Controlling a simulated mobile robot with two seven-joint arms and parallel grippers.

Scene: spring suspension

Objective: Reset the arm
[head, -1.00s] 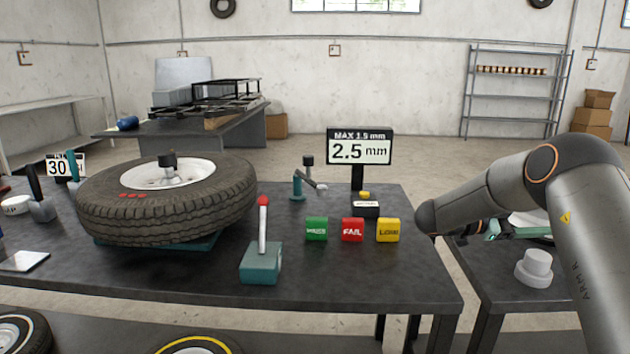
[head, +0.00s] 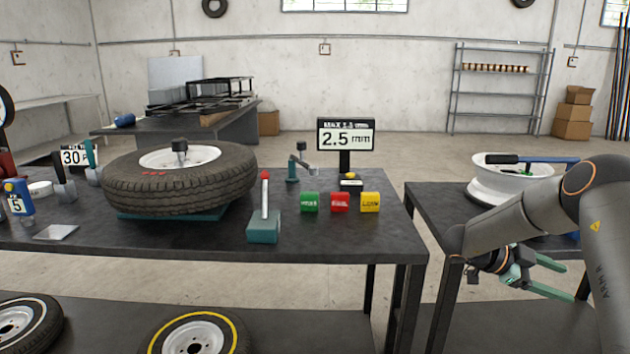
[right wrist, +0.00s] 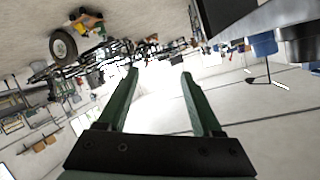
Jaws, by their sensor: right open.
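My right gripper (head: 548,277) is at the lower right of the head view, in front of the right-hand table. Its two green fingers are apart with nothing between them. The right wrist view also shows the open fingers (right wrist: 160,85), with only the room beyond them. My right arm (head: 530,205) reaches in from the right edge. My left gripper is not in view.
The dark workbench (head: 330,235) holds a tire (head: 180,190), a red-tipped lever (head: 264,215), green, red and yellow blocks (head: 340,202) and a display (head: 345,138) reading 2.5 mm. The right-hand table (head: 425,230) bears a white rim (head: 490,180). Floor shows between the tables.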

